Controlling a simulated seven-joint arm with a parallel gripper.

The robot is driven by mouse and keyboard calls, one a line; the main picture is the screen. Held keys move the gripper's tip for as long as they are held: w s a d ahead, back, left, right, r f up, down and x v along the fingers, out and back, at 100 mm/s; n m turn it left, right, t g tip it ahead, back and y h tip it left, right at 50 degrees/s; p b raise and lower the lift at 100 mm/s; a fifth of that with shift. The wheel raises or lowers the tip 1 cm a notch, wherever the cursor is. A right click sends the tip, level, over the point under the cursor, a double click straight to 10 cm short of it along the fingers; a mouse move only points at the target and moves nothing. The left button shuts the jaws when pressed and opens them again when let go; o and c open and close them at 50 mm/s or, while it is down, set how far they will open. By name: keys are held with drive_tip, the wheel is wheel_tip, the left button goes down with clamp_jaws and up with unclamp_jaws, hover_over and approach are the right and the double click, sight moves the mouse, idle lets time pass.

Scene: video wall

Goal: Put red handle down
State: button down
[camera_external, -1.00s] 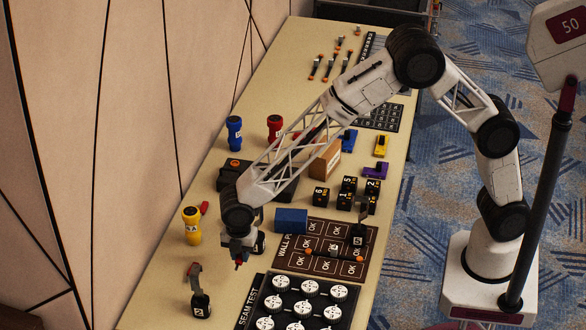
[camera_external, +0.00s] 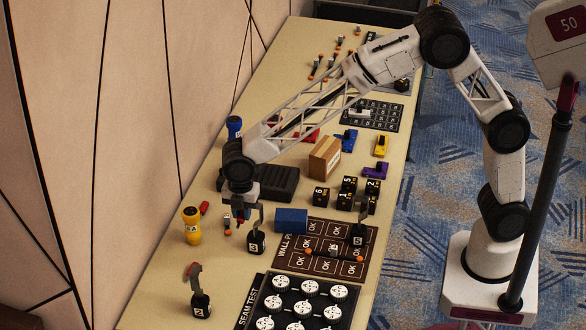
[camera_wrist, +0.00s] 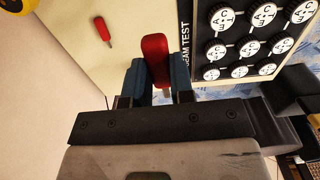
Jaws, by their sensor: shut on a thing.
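My gripper (camera_external: 236,218) hangs over the near left part of the table. In the wrist view its blue fingers (camera_wrist: 160,78) are shut on a red handle (camera_wrist: 156,52), with a pale shaft showing under it. In the external view a lever on a black base (camera_external: 257,242) stands just right of the gripper, its grey arm upright. The fingers partly hide the grip, so its join to the lever is unclear.
A yellow torch (camera_external: 192,226) and a small red tool (camera_external: 204,208) are left of the gripper. A blue box (camera_external: 291,220) and the wall board (camera_external: 375,240) are right. The seam test board (camera_external: 250,304) with white dials is nearer. A black case (camera_external: 275,182) lies behind.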

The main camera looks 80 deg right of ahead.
drive_tip(key=s+d, duration=0.3)
drive_tip(key=d, duration=1)
drive_tip(key=s+d, duration=0.2)
drive_tip(key=d, duration=1)
drive_tip(key=s+d, duration=0.3)
drive_tip(key=d, duration=1)
wheel_tip(320, 180, down, 11)
drive_tip(key=shift+f, duration=0.1)
hover_over(258, 176)
drive_tip(key=d, duration=0.2)
drive_tip(key=shift+w+f, duration=0.15)
drive_tip(key=shift+f, duration=0.55)
drive_tip(key=shift+f, duration=1.75)
drive_tip(key=shift+f, duration=0.2)
